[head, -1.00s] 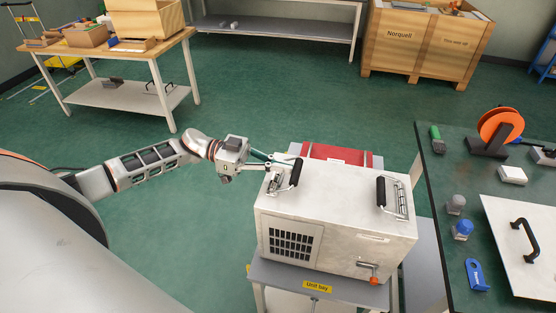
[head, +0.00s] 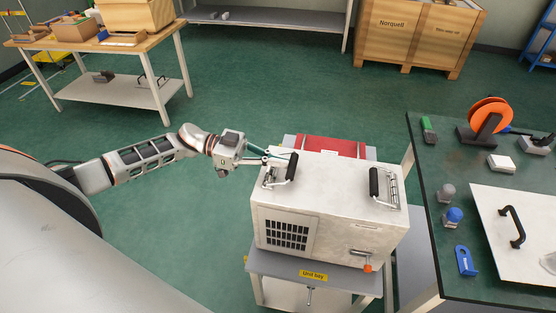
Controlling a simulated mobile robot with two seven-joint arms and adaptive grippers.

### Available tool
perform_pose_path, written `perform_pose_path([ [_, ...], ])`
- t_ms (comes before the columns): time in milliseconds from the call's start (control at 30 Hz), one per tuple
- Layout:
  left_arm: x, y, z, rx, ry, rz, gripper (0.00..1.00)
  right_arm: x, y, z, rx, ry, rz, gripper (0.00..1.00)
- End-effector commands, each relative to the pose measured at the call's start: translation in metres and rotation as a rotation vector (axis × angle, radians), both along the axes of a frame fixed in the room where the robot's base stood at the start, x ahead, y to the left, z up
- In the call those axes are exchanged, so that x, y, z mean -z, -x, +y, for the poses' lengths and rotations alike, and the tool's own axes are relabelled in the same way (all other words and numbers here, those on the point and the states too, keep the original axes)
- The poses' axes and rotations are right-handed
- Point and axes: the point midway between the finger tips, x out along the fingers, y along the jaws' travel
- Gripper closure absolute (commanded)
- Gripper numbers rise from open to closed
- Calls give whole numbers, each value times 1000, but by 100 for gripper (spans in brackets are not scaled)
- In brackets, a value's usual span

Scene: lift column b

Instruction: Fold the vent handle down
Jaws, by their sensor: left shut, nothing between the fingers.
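The white unit (head: 333,181) stands on a grey stand with a black vent grille (head: 288,234) on its front left. The vent-side handle (head: 292,167) has a black grip and metal rods, and its grip looks raised above the unit's top. A second, similar handle (head: 375,182) is at the right of the top. My left gripper (head: 286,157) is shut and empty, its fingertips at the far left edge of the top, close beside the vent-side grip. I cannot tell whether they touch it. My right gripper is out of view.
An orange-tipped lever (head: 368,267) sticks out at the unit's lower front right. A red case (head: 330,146) lies behind the unit. A dark bench (head: 428,180) with a reel, small parts and a handled panel stands close on the right. The floor to the left is open.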

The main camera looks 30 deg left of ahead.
Motion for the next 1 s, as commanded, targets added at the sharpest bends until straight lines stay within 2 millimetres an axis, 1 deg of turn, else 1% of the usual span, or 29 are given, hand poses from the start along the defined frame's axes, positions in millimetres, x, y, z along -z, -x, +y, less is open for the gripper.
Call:
perform_pose_path([
  [33, -5, 0, -4, 5, 11, -4, 100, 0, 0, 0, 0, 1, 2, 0],
  [1000, -7, 0, -4, 6, 12, -5, 100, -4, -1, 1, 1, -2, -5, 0],
])
